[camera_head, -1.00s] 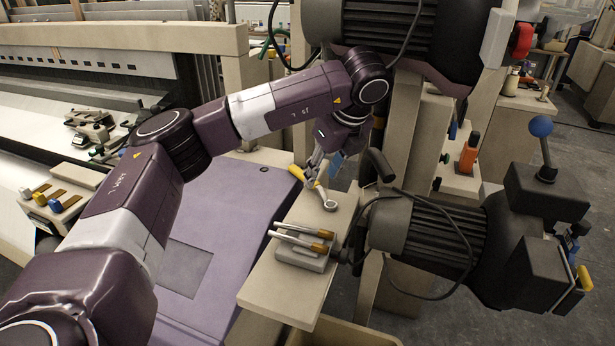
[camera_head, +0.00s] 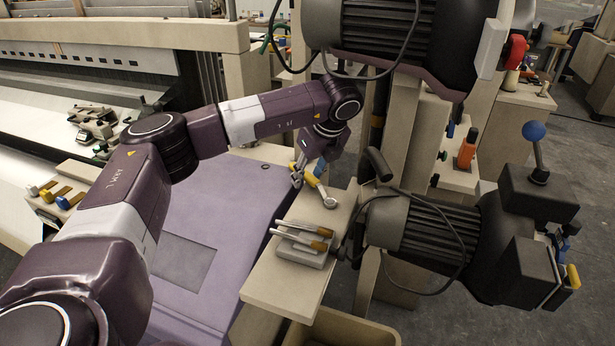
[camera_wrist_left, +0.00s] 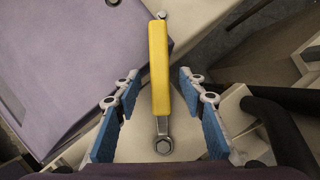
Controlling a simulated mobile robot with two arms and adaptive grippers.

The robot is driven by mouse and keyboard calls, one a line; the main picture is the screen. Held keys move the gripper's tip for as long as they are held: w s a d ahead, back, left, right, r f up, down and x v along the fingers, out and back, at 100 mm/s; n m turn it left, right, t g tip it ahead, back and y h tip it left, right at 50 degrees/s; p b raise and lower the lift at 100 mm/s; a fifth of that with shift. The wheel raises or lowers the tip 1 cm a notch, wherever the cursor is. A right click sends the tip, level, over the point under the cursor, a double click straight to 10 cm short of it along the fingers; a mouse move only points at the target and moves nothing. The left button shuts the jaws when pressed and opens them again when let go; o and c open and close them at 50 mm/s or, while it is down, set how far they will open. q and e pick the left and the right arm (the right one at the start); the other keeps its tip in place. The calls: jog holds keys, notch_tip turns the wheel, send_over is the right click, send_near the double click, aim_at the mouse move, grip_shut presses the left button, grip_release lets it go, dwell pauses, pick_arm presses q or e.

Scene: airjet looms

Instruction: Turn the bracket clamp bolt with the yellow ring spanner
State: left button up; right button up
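The ring spanner (camera_head: 313,182) has a yellow handle and metal ends. In the head view it lies at the far end of a beige ledge, one ring end towards the ledge. In the left wrist view, the yellow handle (camera_wrist_left: 160,70) runs up the middle, and a hex bolt head (camera_wrist_left: 163,146) shows in the ring at its lower end. My left gripper (camera_wrist_left: 160,115) is open; its blue-padded fingers stand either side of the spanner, apart from it. In the head view the left gripper (camera_head: 300,174) is at the handle. My right gripper is out of view.
A grey block with brass-tipped tools (camera_head: 303,245) sits on the beige ledge (camera_head: 280,288). A dark motor (camera_head: 430,235) stands close to its right, another motor (camera_head: 385,35) above. A purple cover (camera_head: 225,220) lies left. A beige bin (camera_head: 345,330) is below.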

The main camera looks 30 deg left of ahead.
aim_at(309, 175)
pick_arm(q)
grip_shut()
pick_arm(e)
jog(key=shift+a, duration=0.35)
pick_arm(q)
jog(key=shift+r, duration=0.1)
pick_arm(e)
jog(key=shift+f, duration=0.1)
pick_arm(q)
jog(key=shift+w+r+b, duration=0.1)
jog(key=shift+r+b, duration=0.3)
jog(key=shift+r, duration=0.1)
notch_tip(309, 175, up, 2)
jog(key=shift+r+b, duration=0.2)
jog(key=shift+b, duration=0.35)
jog(key=s+a+b, duration=0.1)
jog(key=a, duration=0.4)
jog(key=s+a+b, duration=0.1)
jog(key=a+b, duration=0.1)
jog(key=a, duration=0.4)
jog(key=s+a+b, duration=0.1)
jog(key=s+a, duration=0.1)
jog(key=a, duration=0.3)
jog(key=shift+a+f, duration=0.1)
jog(key=shift+a, duration=0.15)
jog(key=shift+s+a, duration=0.2)
jog(key=shift+a, duration=0.35)
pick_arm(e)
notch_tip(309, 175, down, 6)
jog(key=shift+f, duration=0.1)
